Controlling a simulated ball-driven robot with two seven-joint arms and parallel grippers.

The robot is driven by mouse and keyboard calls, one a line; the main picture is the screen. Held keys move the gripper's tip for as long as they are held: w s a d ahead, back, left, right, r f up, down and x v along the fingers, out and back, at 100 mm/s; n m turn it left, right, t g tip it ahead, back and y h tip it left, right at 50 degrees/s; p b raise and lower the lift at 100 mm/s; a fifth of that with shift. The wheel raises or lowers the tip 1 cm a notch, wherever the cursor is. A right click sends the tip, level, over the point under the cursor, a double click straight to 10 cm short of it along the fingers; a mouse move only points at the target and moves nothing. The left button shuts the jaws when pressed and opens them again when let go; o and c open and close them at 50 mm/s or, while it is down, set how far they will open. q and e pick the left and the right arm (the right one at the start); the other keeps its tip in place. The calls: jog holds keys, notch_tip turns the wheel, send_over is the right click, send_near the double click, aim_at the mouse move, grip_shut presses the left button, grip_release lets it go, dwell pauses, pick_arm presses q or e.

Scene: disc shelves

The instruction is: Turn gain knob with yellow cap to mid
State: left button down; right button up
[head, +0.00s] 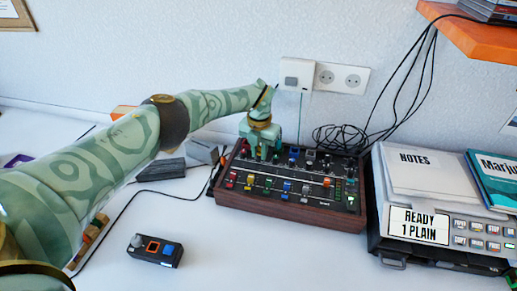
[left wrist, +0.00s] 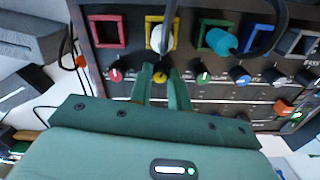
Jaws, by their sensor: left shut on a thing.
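The gain knob with the yellow cap (left wrist: 160,75) is in the left wrist view, in the row of knobs below the colour-framed sockets. My left gripper (left wrist: 161,83) has one finger on each side of it and is shut on it. In the head view my left gripper (head: 263,153) points down at the back left of the mixer (head: 290,212), hiding the knob. The knob's pointer direction cannot be made out. A red-capped knob (left wrist: 115,74) is on its left and a green-capped knob (left wrist: 204,77) on its right. My right gripper is not in view.
A cable with a teal plug (left wrist: 221,41) and a grey cable (left wrist: 170,22) run close above the fingers. Coloured faders (head: 286,189) stand at the mixer's front. A printer-like machine (head: 440,240) stands right; a small box (head: 155,249) lies front left.

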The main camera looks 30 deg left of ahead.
aim_at(259, 153)
pick_arm(q)
jog(key=shift+n+p, duration=0.5)
jog(key=shift+n, duration=1.7)
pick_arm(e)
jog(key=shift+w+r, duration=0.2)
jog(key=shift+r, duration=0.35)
pick_arm(q)
jog(key=shift+w, duration=0.1)
jog(key=c, duration=1.6)
grip_release()
